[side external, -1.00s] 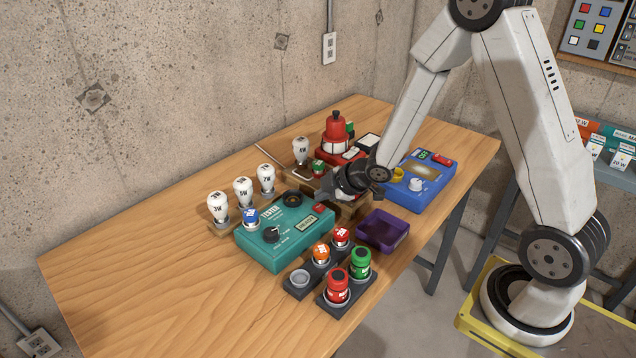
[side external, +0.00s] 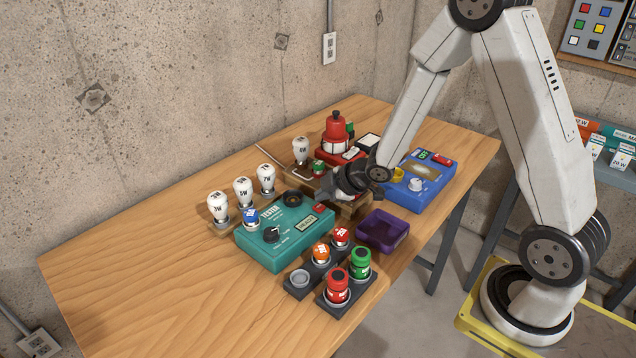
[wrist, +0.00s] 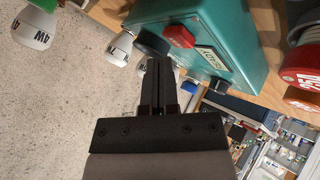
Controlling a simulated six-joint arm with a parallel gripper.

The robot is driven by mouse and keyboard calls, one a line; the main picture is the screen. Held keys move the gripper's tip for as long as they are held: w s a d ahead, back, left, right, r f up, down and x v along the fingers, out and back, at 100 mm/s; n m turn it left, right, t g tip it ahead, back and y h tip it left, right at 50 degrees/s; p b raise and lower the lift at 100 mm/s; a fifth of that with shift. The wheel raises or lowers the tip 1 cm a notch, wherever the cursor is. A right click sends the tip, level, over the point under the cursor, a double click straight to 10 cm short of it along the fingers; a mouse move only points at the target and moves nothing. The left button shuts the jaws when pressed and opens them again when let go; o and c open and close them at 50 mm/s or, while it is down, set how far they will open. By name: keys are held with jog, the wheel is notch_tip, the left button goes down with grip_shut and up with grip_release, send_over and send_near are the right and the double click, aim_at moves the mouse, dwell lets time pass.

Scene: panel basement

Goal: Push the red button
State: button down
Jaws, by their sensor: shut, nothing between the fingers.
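The teal tester box (side external: 268,244) sits on the wooden table with a dial and a small display. A red button (side external: 318,208) is on its back right corner. In the wrist view the red button (wrist: 180,36) is six-sided and raised on the teal box (wrist: 225,35), beside the display. My gripper (side external: 324,193) is close above and behind that corner in the side view. Its two dark fingers are shut together with nothing between them in the wrist view (wrist: 160,65). They appear apart from the button; the exact gap is hard to tell.
A blue box (side external: 420,185) with another red button (side external: 441,160) stands to the right. White bulbs (side external: 243,192) stand at the left. A purple tray (side external: 383,232) and red, orange and green pieces (side external: 337,286) are in front. The table's left part is clear.

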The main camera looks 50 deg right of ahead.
aim_at(323, 207)
jog(key=shift+f, duration=0.9)
dwell(1.6)
jog(key=shift+r, duration=0.9)
dwell(0.4)
jog(key=shift+r, duration=2.5)
